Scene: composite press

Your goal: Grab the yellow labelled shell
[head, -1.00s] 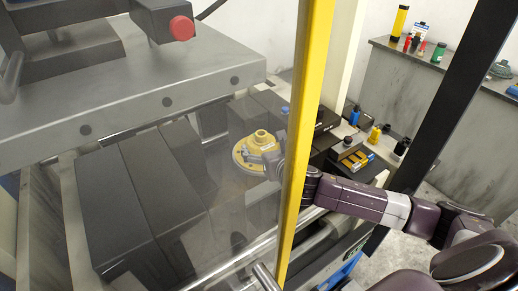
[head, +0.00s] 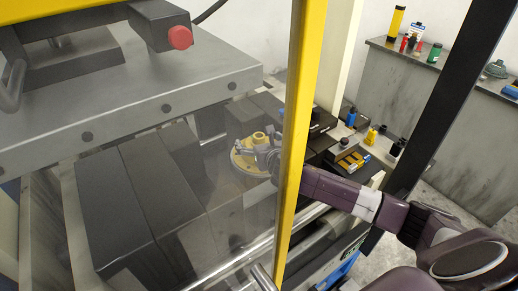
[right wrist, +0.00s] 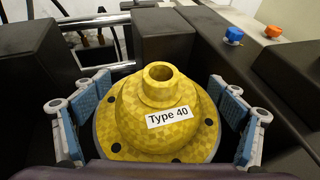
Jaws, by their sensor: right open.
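The yellow shell (head: 246,163) is a round flanged piece with a raised neck, resting upright among dark blocks inside the press. In the right wrist view the shell (right wrist: 162,112) carries a white label reading "Type 40". My right gripper (head: 256,150) is at the shell, seen through the clear panel. In the right wrist view my right gripper (right wrist: 160,117) is open, its blue-padded fingers at the left and right sides of the shell with gaps to its neck and dome. My left gripper is not in view.
A yellow post (head: 301,130) stands in front of my right arm. The heavy grey press plate (head: 130,105) hangs above left, with a red button (head: 180,37). Dark blocks (head: 150,190) flank the shell. Small bottles and a tray (head: 352,160) lie to the right.

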